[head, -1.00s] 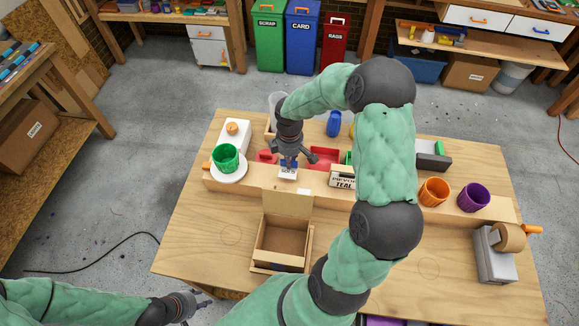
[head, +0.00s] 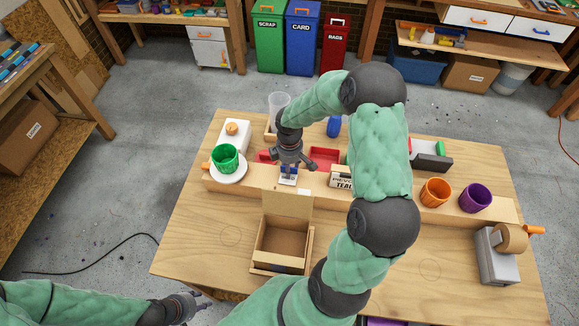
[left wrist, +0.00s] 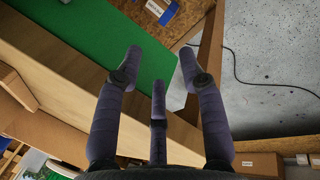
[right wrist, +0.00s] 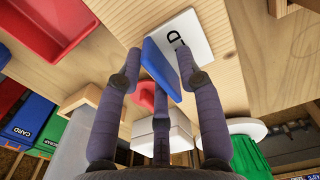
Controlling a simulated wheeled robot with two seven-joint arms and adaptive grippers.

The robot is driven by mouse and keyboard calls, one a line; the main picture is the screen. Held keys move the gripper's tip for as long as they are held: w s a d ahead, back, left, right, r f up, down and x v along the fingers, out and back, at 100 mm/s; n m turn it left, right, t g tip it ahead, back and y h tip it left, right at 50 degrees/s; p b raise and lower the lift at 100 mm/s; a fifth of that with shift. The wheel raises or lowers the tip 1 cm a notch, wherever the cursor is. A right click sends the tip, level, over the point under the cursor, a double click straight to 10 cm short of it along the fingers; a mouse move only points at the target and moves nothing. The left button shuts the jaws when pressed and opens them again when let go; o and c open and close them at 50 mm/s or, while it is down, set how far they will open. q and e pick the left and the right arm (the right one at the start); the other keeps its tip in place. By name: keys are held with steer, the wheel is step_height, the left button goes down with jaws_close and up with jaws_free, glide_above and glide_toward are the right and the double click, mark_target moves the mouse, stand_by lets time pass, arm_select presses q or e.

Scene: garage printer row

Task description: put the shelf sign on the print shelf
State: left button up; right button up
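The shelf sign appears to be the small white plate with lettering (head: 288,181) and a blue part. It sits on the long raised wooden shelf (head: 395,193) along the table. In the right wrist view its white face (right wrist: 197,38) shows a letter D, and the blue part (right wrist: 160,68) is between my fingers. My right gripper (head: 290,168) points down over the sign, fingers spread. I see no firm grip on the sign. My left gripper (head: 195,302) is low at the left front, away from the table top. Its fingers are apart and empty in the left wrist view (left wrist: 160,60).
Left of the sign, a green cup (head: 225,157) stands on a white plate. Orange (head: 435,192) and purple (head: 475,197) cups stand farther right.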

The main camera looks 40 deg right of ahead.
steer(key=shift+r, duration=0.1)
steer(key=shift+r, duration=0.25)
step_height(320, 180, up, 12)
steer(key=p, duration=0.2)
steer(key=shift+f, duration=0.2)
